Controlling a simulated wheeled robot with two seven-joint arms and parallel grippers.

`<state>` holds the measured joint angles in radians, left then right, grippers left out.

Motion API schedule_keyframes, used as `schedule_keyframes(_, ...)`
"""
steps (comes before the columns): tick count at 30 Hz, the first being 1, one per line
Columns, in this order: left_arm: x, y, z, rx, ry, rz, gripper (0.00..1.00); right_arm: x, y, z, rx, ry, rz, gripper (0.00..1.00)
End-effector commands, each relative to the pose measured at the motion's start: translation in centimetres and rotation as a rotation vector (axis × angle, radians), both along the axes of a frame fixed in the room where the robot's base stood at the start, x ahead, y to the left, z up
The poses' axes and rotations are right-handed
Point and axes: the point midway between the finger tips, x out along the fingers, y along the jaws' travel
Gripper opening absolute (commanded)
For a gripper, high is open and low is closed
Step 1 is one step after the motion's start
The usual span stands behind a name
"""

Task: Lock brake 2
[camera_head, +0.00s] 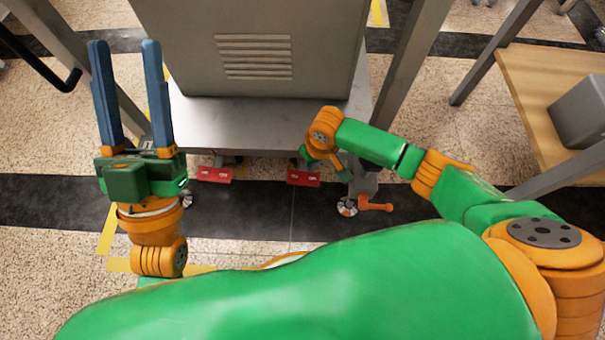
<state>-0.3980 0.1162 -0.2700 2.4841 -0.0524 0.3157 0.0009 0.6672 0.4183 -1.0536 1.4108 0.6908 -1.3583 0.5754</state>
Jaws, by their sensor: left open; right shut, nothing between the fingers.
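Two red brake pedals hang under the front edge of the grey cart: a left one (215,174) and a right one (303,179). No number shows on either, so I cannot tell from the picture which is brake 2. My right gripper (320,160) points down, away from the camera, just above and beside the right pedal. Its fingers are mostly hidden behind the wrist; it is shut and empty. I cannot tell whether it touches the pedal. My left gripper (125,48) is open and empty, its blue fingers pointing up, left of the cart.
The cart's lower shelf (262,125) carries a grey vented cabinet (250,40). An orange lever (376,207) sticks out beside a wheel (347,206) right of the pedals. A wooden-topped table (535,75) stands at right. Dark and yellow floor bands run in front.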

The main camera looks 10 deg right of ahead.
Motion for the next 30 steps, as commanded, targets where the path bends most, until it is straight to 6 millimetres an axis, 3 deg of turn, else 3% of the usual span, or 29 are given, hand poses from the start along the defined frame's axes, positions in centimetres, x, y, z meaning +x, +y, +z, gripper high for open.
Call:
schedule_keyframes(18, 4.0, -0.1, -5.1, 0.087, 0.353, 0.032, 0.5, 0.0, 0.0, 1.2, 0.001, 0.0, 0.0, 0.0)
schedule_keyframes(30, 4.1, -0.1, -5.4, 0.09, 0.365, 0.034, 0.5, 0.0, 0.0, 1.1, 0.0, 0.0, 0.0, 0.0)
